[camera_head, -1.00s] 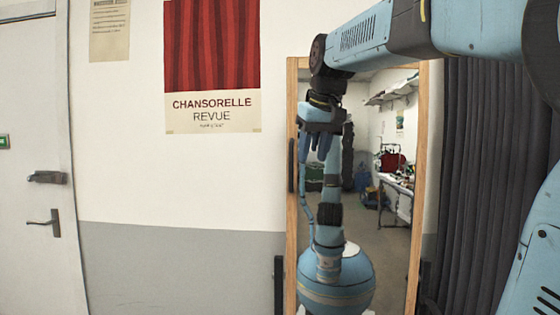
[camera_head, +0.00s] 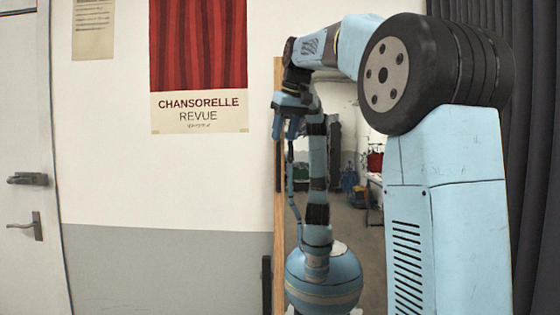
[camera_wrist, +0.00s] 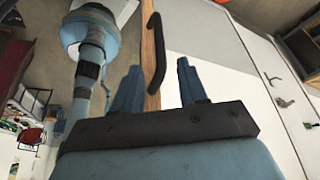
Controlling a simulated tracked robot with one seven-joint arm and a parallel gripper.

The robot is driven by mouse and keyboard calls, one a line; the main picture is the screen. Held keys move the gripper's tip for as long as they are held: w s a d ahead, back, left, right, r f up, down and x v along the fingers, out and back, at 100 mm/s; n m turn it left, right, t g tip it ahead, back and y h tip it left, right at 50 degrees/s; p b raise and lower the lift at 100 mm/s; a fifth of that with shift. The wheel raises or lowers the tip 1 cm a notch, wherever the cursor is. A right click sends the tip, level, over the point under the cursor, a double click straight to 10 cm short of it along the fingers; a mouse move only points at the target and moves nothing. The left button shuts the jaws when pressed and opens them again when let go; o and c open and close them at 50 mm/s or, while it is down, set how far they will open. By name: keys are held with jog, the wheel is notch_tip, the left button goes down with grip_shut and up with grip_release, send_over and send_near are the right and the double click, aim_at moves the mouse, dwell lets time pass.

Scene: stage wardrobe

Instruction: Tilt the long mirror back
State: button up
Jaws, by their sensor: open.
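The long mirror (camera_head: 279,215) stands upright in a light wooden frame; my arm hides much of its right side in the head view. Its wooden edge also shows in the wrist view (camera_wrist: 152,45). A dark bar handle (camera_wrist: 155,50) is fixed along this edge.
A poster (camera_head: 198,70) hangs on the wall left of the mirror. A door (camera_head: 30,150) with a lever handle is at the far left. A dark curtain (camera_head: 525,170) hangs at the right.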

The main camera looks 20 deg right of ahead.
aim_at(279, 153)
jog(key=x, duration=0.9)
jog(key=shift+w+f, duration=0.1)
grip_shut()
dwell(0.4)
